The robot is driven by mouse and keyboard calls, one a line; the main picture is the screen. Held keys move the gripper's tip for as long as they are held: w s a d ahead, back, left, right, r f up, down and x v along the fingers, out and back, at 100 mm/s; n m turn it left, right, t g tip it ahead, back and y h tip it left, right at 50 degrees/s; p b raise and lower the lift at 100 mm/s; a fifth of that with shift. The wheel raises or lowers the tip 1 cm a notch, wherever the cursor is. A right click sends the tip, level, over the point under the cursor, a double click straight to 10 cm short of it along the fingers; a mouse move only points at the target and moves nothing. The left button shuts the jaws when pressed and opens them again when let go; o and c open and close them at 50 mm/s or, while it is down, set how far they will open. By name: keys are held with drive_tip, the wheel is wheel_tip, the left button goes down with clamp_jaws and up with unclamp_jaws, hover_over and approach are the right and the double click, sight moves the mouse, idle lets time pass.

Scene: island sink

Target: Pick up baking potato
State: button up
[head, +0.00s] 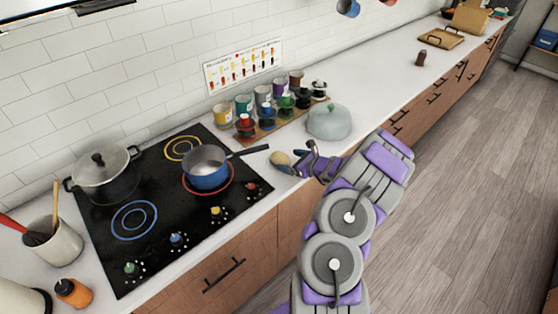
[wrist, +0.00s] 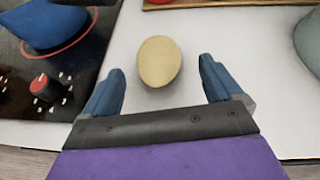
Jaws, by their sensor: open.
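The baking potato (wrist: 160,61) is a pale tan oval lying on the white counter, just ahead of my fingertips in the wrist view. In the head view the potato (head: 280,158) shows beside the right edge of the stove, partly behind my gripper. My gripper (wrist: 162,84) is open, with its two blue fingers spread to the left and right of the potato's near side. Nothing is between the fingers except counter and the near end of the potato. I cannot tell the exact height of the fingers above the counter.
A black stove (head: 160,222) with a blue saucepan (head: 206,172) and a lidded pot (head: 104,178) lies to the left; the saucepan's handle points toward the potato. A wooden tray (head: 262,131) of colored jars and a pale domed lid (head: 328,123) stand behind. The counter (head: 385,85) farther right is mostly clear.

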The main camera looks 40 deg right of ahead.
sight(286, 159)
drive_tip(key=shift+w+a+f, duration=0.2)
drive_tip(key=shift+w+a, duration=0.05)
drive_tip(key=shift+w, duration=0.1)
drive_tip(key=b+x, duration=0.1)
drive_tip(key=x, duration=0.2)
drive_tip(key=shift+w+d+f, duration=0.15)
drive_tip(key=shift+w+f, duration=0.05)
drive_tip(key=shift+f, duration=0.05)
drive_tip(key=shift+w+d+f, duration=0.1)
drive_tip(key=shift+w+f, duration=0.05)
drive_tip(key=shift+w, duration=0.3)
drive_tip(key=shift+a, duration=0.2)
drive_tip(key=shift+a+r, duration=0.2)
drive_tip(key=shift+c, duration=1.2)
drive_tip(key=shift+d+f, duration=0.1)
drive_tip(key=shift+d, duration=0.15)
drive_tip(key=c, duration=1)
drive_tip(key=shift+o, duration=0.2)
